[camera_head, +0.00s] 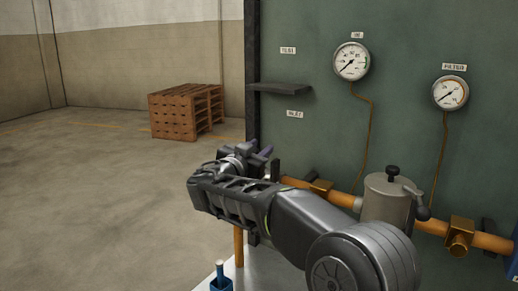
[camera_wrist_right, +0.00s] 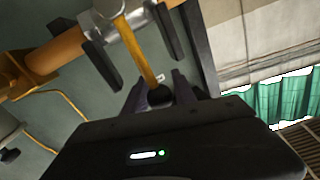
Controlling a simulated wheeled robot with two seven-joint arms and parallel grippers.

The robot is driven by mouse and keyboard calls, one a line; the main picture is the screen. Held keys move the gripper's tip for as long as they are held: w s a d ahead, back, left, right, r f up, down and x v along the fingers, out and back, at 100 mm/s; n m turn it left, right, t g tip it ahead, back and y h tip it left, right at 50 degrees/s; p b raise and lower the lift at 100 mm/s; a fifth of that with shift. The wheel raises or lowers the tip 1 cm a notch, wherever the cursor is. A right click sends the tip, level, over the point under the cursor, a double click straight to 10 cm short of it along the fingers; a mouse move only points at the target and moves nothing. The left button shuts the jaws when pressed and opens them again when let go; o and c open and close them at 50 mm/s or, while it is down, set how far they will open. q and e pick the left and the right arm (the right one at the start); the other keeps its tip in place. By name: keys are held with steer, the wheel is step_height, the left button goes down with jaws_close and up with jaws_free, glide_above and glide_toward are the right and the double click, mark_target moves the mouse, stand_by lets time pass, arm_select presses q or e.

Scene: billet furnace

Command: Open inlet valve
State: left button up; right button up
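My right gripper (camera_head: 262,154) is at the left end of the orange pipe (camera_head: 339,198), in front of the green panel under the INLET label (camera_head: 294,113). The gripper and forearm hide the pipe end and the inlet valve in the head view. In the right wrist view, the fingers (camera_wrist_right: 134,52) stand apart, and a narrow orange-yellow bar (camera_wrist_right: 139,48) lies between them. The bar runs from a silver fitting (camera_wrist_right: 126,31) on the pipe; contact with the fingers cannot be told. My left gripper is not in view.
A grey filter vessel (camera_head: 386,203) with a black-knobbed handle sits on the pipe at right. Two gauges (camera_head: 351,61) (camera_head: 450,93) and a dark shelf (camera_head: 280,89) are on the panel. A blue holder (camera_head: 221,284) stands below. Wooden pallets (camera_head: 174,116) stand on open floor at left.

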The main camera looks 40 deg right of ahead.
jaws_close()
stand_by(1.2)
